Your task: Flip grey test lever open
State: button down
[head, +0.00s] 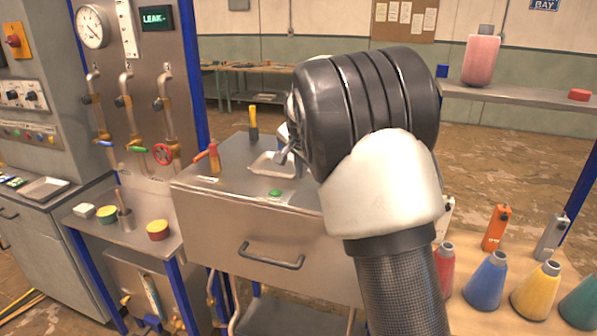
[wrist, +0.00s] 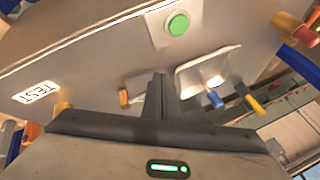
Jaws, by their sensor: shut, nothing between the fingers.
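I cannot make out a grey test lever for certain in either view; my arm hides part of the chamber top. A white label reading TEST (wrist: 37,92) shows at the left of the wrist view, with a small brass-coloured part (wrist: 62,107) beside it. My gripper (wrist: 157,88) is shut and empty, its fingers together over the grey chamber top (wrist: 100,60). In the head view the gripper (head: 284,156) shows only partly, left of my dark wrist, close to a shallow white tray (head: 266,168). I cannot tell whether it touches anything.
A pipe panel (head: 150,60) stands left. Coloured cones, including a blue one (head: 486,283), stand on the right bench.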

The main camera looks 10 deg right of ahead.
jog(key=s+a+r, duration=0.2)
jog(key=a+r, duration=0.3)
jog(key=r, duration=0.3)
jog(key=shift+s+r, duration=0.25)
